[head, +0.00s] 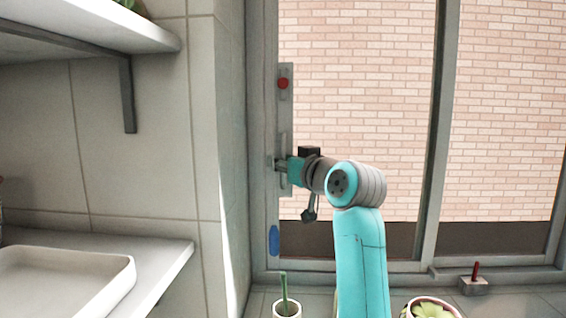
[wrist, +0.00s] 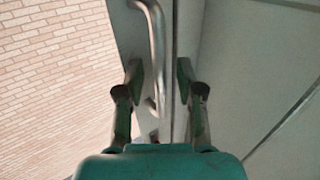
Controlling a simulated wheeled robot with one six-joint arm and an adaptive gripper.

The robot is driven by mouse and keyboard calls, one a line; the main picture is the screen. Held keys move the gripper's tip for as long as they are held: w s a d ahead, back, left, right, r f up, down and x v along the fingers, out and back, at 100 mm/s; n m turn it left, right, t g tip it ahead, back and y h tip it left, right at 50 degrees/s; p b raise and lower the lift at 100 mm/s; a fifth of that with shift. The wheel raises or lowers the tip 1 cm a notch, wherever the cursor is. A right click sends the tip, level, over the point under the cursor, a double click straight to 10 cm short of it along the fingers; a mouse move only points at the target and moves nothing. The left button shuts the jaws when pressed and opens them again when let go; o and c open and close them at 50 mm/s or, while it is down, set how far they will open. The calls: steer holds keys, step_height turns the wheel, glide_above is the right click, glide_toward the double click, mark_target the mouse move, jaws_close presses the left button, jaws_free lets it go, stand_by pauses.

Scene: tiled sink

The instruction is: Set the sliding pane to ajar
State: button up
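The sliding pane (head: 365,90) is a tall grey-framed glass pane in the head view, with a brick wall behind it. Its left upright stands close beside the window's left jamb; I cannot tell whether a thin gap is there. A metal plate on that upright carries a red knob (head: 283,83). My gripper (head: 280,166) is at the lower part of this plate and hides much of it. In the wrist view, a bent metal handle (wrist: 158,40) runs between the fingers of my gripper (wrist: 158,72). The fingers are apart, with visible space around the handle.
A shelf (head: 90,22) and a counter with a pale tray (head: 120,284) are at the left. On the sill stand a cup with a green stick (head: 287,310), a potted plant (head: 432,308) and a small block with a red lever (head: 473,287). A blue tab (head: 273,240) is low on the frame.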

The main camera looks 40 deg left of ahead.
jaws_close()
steer(key=w+d, duration=0.4)
steer(key=d, duration=0.3)
steer(key=shift+w+d, duration=0.2)
steer(key=shift+w, duration=0.15)
jaws_free()
steer(key=v, duration=1.2)
